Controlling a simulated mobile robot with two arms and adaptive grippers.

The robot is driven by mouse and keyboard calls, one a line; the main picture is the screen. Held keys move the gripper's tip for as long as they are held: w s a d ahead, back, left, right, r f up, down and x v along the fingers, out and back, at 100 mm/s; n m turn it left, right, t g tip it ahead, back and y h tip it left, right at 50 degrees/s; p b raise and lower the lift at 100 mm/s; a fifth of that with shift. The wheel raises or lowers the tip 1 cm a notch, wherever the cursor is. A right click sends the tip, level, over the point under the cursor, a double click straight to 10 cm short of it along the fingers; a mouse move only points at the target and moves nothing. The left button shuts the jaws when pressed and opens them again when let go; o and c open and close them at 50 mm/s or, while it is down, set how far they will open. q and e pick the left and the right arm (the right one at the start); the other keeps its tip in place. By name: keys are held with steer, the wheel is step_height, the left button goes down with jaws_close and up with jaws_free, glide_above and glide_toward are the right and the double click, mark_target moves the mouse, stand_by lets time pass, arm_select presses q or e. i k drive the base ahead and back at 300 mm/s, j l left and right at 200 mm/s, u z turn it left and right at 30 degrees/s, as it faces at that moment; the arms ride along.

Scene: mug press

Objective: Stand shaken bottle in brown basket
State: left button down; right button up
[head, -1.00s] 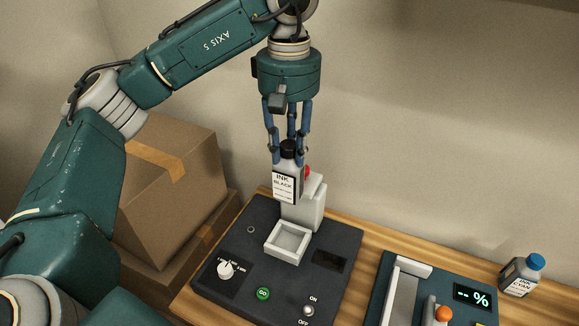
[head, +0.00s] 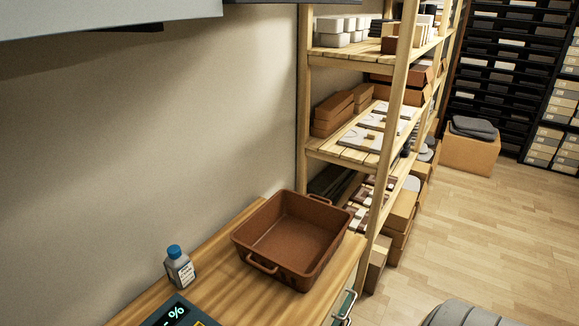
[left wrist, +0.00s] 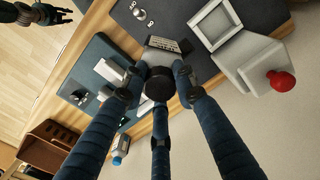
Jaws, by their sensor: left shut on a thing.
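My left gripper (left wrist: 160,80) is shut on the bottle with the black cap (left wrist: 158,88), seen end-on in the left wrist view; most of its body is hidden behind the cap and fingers. The bottle is held by the black machine (left wrist: 185,15). The brown basket (head: 253,247) stands empty on the wooden bench in the head view; it also shows at the lower left of the left wrist view (left wrist: 45,150), well away from the bottle. My right gripper (left wrist: 36,14) shows small at the top left of the left wrist view, its fingers spread and empty.
A blue-capped bottle (head: 180,268) stands left of the basket. A percent display panel (head: 176,316) is in front of it. A wooden shelf (head: 345,150) with boxes rises behind the basket. A red-knobbed press (left wrist: 265,68) is near the held bottle.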

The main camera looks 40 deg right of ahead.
mark_target(299, 251)
steer(key=l+z, duration=0.15)
steer(key=z, duration=0.25)
steer(key=l+z, duration=0.1)
steer(key=z, duration=0.25)
steer(key=i+l+z, duration=0.1)
steer(key=z, duration=0.3)
steer(key=i+l+z, duration=0.1)
steer(key=z, duration=0.3)
steer(key=i+l, duration=0.65)
steer(key=i, duration=0.1)
